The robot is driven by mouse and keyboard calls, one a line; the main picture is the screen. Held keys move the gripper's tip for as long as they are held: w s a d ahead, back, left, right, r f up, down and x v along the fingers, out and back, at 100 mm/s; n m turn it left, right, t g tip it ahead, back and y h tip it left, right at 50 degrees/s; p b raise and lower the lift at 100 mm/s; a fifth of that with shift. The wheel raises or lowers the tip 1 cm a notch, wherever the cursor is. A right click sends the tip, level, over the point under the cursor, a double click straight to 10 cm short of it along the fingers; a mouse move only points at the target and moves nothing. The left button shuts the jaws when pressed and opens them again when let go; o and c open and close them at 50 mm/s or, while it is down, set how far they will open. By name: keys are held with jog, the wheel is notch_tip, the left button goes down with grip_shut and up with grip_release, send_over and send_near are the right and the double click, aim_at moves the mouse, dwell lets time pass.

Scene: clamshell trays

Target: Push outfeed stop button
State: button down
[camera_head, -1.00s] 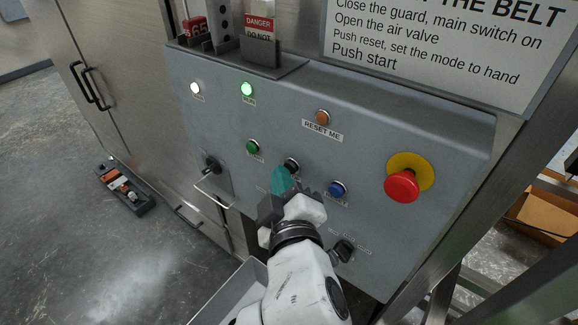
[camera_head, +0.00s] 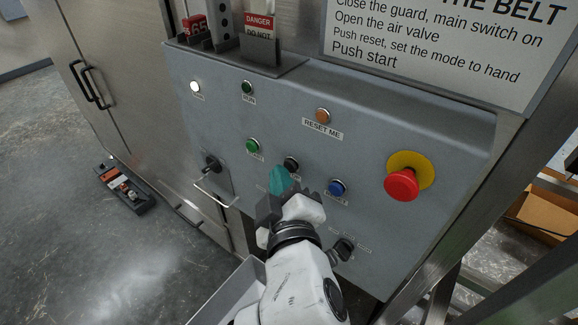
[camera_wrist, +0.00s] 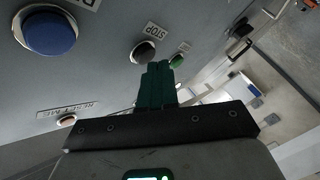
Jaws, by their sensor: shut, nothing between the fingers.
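The black stop button (camera_head: 291,163) sits in the middle row of the grey control panel, between the green start button (camera_head: 253,146) and the blue button (camera_head: 337,187). In the wrist view the stop button (camera_wrist: 143,52) shows with its STOP label above it. My gripper (camera_head: 279,180) is shut and empty, its teal fingers close together just below and left of the stop button. In the wrist view the fingertips (camera_wrist: 157,68) are close beside the button; I cannot tell whether they touch it. The green RUN lamp (camera_head: 247,87) is dark.
A red emergency stop (camera_head: 402,184) on a yellow ring juts out at the right. An orange RESET ME button (camera_head: 322,116) and a lit white lamp (camera_head: 195,87) are above. A key switch with a wire loop (camera_head: 212,165) is left; a selector (camera_head: 344,248) is lower right.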

jog(key=shift+s+a, duration=0.2)
jog(key=shift+s, duration=0.1)
jog(key=shift+s+a, duration=0.1)
jog(key=shift+s+a+b, duration=0.35)
jog(key=shift+s+a, duration=0.4)
jog(key=shift+s, duration=0.2)
jog(key=shift+s+a+b, duration=0.35)
jog(key=shift+s+a, duration=0.4)
jog(key=shift+s, duration=0.2)
